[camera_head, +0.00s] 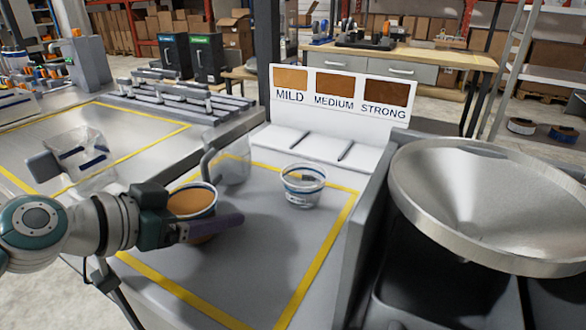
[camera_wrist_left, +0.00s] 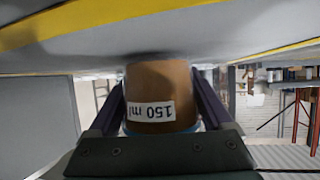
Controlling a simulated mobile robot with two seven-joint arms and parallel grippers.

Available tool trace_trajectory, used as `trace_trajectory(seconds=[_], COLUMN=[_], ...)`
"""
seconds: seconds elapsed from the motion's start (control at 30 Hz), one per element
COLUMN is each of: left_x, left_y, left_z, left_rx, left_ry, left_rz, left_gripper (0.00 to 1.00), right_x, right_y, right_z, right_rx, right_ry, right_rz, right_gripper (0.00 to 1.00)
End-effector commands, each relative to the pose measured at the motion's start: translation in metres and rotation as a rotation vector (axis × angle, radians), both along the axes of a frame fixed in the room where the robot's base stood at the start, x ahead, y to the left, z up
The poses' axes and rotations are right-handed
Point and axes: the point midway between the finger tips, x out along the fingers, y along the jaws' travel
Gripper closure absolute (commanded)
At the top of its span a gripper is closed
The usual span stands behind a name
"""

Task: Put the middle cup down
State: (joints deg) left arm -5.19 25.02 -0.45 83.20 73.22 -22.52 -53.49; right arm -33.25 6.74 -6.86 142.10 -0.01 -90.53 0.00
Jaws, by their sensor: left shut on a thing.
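The cup (camera_head: 190,201) filled with brown contents is between the fingers of my left gripper (camera_head: 212,222) in the head view. The gripper is shut on it. The left wrist view, which is upside down, shows the cup (camera_wrist_left: 158,82) upright with a "150 ml" label, its base close to the grey surface. I cannot tell whether it touches. A second, clear cup (camera_head: 303,187) with a dark band stands on the grey surface to the right, apart from my gripper. My right gripper is not in view.
A clear jug (camera_head: 229,160) stands just behind the held cup. A white board (camera_head: 340,95) reads MILD, MEDIUM, STRONG above a slotted ledge. A wide metal funnel (camera_head: 480,215) is at right. A yellow outline (camera_head: 325,245) frames the surface; its front part is clear.

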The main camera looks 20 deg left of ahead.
Motion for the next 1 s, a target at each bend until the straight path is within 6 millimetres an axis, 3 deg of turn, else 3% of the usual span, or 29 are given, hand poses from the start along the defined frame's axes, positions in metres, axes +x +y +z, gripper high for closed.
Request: trace_trajectory(seconds=[0.1, 0.13, 0.23, 0.6, 1.0], left_x=[0.000, 0.000, 0.000, -0.002, -0.068], left_y=[0.000, 0.000, 0.000, 0.001, 0.019], left_z=[-0.005, -0.003, -0.003, 0.003, 0.032], left_rx=[0.002, 0.001, 0.001, 0.001, 0.002], left_ry=[0.000, 0.001, 0.001, 0.002, 0.005], left_rz=[-0.001, 0.000, 0.000, 0.000, -0.003], left_gripper=[0.82, 0.13, 0.02, 0.00, 0.00], right_x=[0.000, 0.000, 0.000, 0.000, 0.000], right_y=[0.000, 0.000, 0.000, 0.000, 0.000], right_z=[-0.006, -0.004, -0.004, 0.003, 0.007], right_rx=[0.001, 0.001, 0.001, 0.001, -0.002], right_ry=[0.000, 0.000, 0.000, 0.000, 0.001], right_rz=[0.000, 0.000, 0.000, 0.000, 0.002], right_gripper=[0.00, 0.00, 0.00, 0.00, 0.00])
